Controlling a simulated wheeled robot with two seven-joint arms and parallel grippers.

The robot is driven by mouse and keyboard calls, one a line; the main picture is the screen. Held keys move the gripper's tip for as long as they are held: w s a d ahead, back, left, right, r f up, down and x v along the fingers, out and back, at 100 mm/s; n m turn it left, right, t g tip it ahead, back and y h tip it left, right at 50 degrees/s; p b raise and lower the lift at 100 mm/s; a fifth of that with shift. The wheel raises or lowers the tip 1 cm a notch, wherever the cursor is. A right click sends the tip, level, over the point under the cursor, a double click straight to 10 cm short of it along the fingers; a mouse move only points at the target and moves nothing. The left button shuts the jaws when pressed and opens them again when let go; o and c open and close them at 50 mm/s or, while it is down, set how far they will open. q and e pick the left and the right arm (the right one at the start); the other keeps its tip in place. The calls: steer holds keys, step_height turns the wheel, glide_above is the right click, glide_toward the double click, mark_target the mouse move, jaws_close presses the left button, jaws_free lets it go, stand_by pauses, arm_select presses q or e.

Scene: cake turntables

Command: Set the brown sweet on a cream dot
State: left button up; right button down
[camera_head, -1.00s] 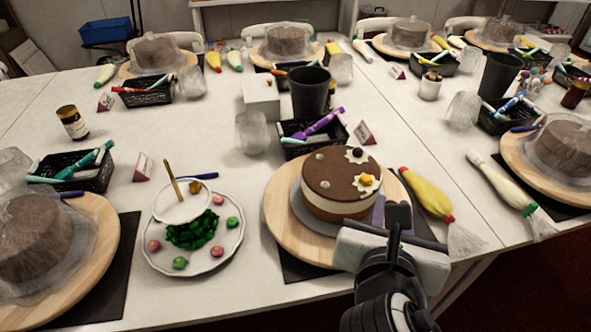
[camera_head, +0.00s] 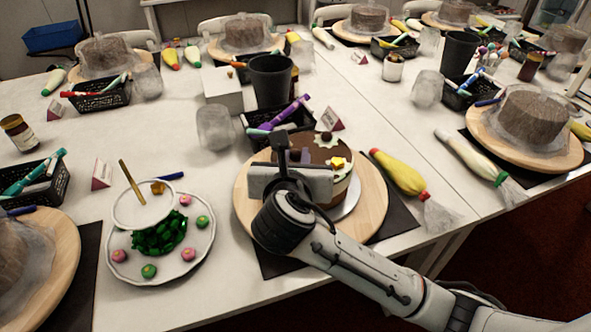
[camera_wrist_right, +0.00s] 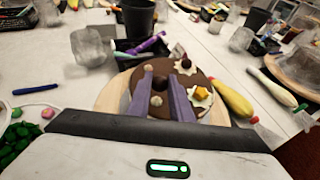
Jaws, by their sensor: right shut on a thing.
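Whether the sweet touches the cake is unclear. My left gripper is not in view.
A white plate (camera_head: 190,262) with pink and green sweets, green leaves and a small upper tier stands left of the cake. A yellow piping bag (camera_head: 398,174) lies to its right. A black basket of pens (camera_head: 283,130) and a dark cup (camera_head: 271,80) stand behind.

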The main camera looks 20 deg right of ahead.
steer(key=shift+f, duration=1.7)
steer(key=shift+f, duration=0.1)
steer(key=c, duration=1.6)
jaws_free()
steer(key=v, duration=1.2)
steer(key=shift+s+p, duration=0.1)
steer(key=shift+p, duration=0.3)
